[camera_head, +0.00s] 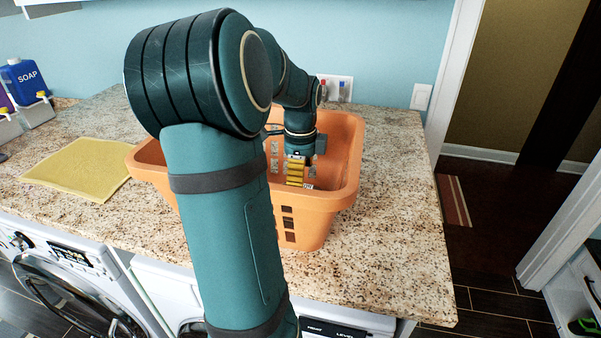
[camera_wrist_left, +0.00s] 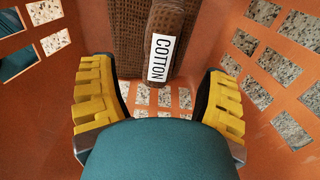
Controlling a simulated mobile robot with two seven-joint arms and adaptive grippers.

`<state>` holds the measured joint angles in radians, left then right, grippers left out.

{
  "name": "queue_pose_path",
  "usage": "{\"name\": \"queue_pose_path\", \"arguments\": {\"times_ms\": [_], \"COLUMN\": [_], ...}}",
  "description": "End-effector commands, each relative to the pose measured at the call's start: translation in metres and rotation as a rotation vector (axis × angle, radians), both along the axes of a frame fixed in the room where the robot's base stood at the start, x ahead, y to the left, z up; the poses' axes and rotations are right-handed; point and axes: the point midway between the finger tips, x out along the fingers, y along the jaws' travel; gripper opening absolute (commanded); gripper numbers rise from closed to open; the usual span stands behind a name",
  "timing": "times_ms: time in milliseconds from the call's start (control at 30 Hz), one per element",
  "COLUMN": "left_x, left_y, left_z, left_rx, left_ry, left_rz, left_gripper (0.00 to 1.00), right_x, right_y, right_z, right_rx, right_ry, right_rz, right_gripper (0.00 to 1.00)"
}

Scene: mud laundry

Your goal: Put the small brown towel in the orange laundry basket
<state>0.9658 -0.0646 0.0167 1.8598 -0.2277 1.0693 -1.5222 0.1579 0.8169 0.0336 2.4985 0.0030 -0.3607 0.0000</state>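The orange laundry basket (camera_head: 338,190) stands on the granite counter. My left arm reaches over it, and my left gripper (camera_head: 297,180) points down inside it. In the left wrist view the basket's orange walls (camera_wrist_left: 290,110) surround my left gripper (camera_wrist_left: 160,105). Its yellow fingers are spread wide with nothing between them. The small brown towel (camera_wrist_left: 128,35), with a white COTTON label, lies inside the basket just beyond the fingertips, apart from them. In the head view the towel is mostly hidden by my arm and the basket. My right gripper is not in view.
A folded yellow cloth (camera_head: 80,168) lies on the counter (camera_head: 395,235) left of the basket. A blue soap bottle (camera_head: 27,82) stands at the far left. White washing machines (camera_head: 75,285) are below. The counter right of the basket is clear.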

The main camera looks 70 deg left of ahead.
Motion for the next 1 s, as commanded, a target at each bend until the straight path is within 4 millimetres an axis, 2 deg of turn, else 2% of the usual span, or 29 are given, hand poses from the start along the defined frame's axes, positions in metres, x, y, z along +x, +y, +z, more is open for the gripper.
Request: {"name": "queue_pose_path", "arguments": {"times_ms": [233,367,800,1000], "left_x": [0.000,0.000,0.001,0.000], "left_y": [0.000,0.000,0.000,0.000], "left_z": [0.001,0.012,0.095,0.116], "left_rx": [0.000,0.002,0.003,0.001], "left_ry": [0.000,-0.002,-0.003,-0.001], "left_rz": [0.000,0.000,-0.001,0.000], "left_gripper": [0.75,0.75,0.75,0.75], "right_x": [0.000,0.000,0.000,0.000], "right_y": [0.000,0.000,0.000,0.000], "right_z": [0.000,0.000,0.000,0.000], "right_rx": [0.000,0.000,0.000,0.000], "right_ry": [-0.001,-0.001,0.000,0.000], "right_rz": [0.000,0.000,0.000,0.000], "right_gripper": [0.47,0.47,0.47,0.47]}}
